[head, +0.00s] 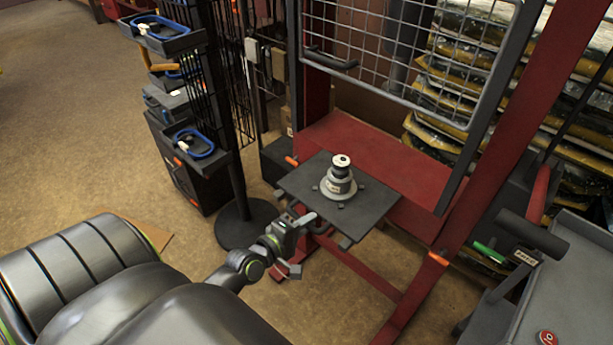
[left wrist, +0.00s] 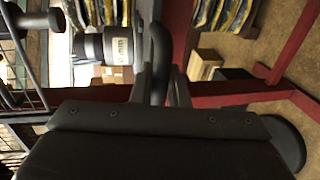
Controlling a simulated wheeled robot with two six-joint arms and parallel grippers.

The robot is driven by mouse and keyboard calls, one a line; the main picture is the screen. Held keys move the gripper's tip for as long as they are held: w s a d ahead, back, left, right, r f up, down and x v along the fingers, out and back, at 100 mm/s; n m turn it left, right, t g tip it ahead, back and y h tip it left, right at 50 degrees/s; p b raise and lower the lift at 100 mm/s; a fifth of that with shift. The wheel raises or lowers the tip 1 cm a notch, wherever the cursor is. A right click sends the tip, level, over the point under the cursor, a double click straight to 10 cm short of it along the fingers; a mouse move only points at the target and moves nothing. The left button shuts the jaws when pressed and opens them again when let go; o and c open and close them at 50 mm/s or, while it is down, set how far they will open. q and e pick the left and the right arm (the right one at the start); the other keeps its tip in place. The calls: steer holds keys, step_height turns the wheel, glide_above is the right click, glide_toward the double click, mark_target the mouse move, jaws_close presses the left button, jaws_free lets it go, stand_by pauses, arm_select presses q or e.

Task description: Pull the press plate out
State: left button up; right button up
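The press plate (head: 300,188) is a flat dark grey plate in front of the red press frame. A stepped silver and black part (head: 340,181) stands upright on it. My left gripper (head: 304,221) is at the plate's near edge, low and beside it. In the left wrist view a dark curved bar (left wrist: 160,48), looking like the plate's handle, lies between the finger pads (left wrist: 160,88). The fingers look close against it on both sides; their contact is partly hidden. The stepped part shows sideways there (left wrist: 108,46). My right gripper is not in view.
A red press frame (head: 375,155) with a mesh guard (head: 410,50) rises behind the plate. A black tool stand (head: 243,215) is at left. A grey cart (head: 575,280) is at right. Stacked bags (head: 470,75) stand behind. Brown floor at far left is clear.

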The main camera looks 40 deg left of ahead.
arm_select(q)
steer(key=o, duration=0.3)
steer(key=shift+w, duration=0.1)
steer(key=shift+b+v, duration=1.7)
steer(key=shift+v, duration=7.05)
steer(key=shift+a, duration=0.15)
